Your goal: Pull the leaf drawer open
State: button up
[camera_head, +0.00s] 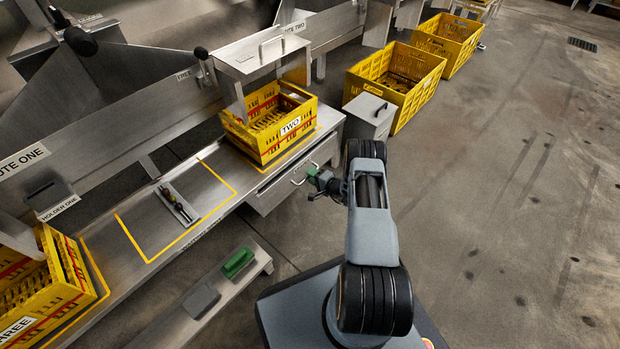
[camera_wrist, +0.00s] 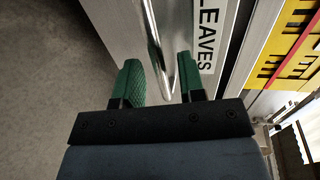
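The leaf drawer (camera_head: 275,193) is a grey metal box under the bench, and its front looks flush with the bench edge. A white label reading LEAVES (camera_wrist: 208,36) is on its front in the wrist view. Its curved metal bar handle (camera_wrist: 153,38) runs between my green fingers. My gripper (camera_wrist: 160,72) is open, with one finger on each side of the handle. A gap shows between the bar and the fingers. In the head view my gripper (camera_head: 316,178) is right at the drawer front, partly hidden by my arm.
A yellow crate marked TWO (camera_head: 262,144) stands on the bench above the drawer. A grey bin (camera_head: 371,121) stands right of the drawer. A low step (camera_head: 190,306) with a green block (camera_head: 238,262) lies to the left. The floor at right is clear.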

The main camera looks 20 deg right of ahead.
jog(key=shift+x, duration=0.75)
jog(key=shift+c, duration=0.5)
grip_shut()
